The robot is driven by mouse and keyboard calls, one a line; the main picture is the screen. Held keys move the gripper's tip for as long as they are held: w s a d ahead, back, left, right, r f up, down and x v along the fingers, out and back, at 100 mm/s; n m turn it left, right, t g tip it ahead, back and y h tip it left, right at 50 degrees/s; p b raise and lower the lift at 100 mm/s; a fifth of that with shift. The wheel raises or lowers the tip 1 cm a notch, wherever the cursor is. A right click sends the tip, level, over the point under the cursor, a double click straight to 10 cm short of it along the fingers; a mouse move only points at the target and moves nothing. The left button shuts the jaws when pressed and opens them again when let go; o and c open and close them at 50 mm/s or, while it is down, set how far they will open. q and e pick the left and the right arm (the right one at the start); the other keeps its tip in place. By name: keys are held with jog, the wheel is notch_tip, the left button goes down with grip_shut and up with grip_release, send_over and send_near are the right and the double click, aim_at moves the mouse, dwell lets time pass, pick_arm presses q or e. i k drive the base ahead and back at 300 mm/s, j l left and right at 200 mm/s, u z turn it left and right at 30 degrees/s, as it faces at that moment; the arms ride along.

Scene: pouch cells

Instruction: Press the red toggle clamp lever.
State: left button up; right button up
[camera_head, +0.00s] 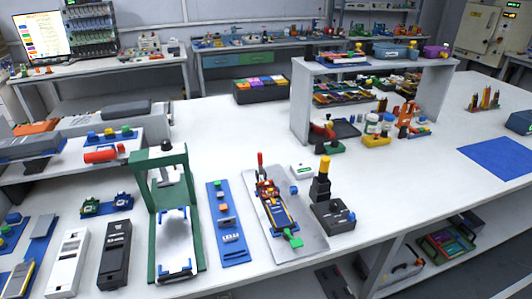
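A red upright lever (260,159) stands at the back end of a fixture on a grey metal plate (312,240), near the middle of the white table. It looks like the toggle clamp lever and points up. The fixture (270,193) has red, yellow and dark parts, and a green piece (293,238) sits at its front end. Neither of my grippers is in view, and nothing touches the lever.
A green frame (152,215) and a blue strip (228,238) stand left of the plate. A black device with a yellow-topped post (322,180) stands close on its right.

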aim_at(260, 157)
jog(key=i+l, duration=0.1)
jog(key=k+j+z, duration=0.1)
jog(key=z, duration=0.25)
jog(key=k+z, duration=0.25)
jog(key=z, duration=0.15)
jog(key=k+z, duration=0.2)
jog(key=z, duration=0.15)
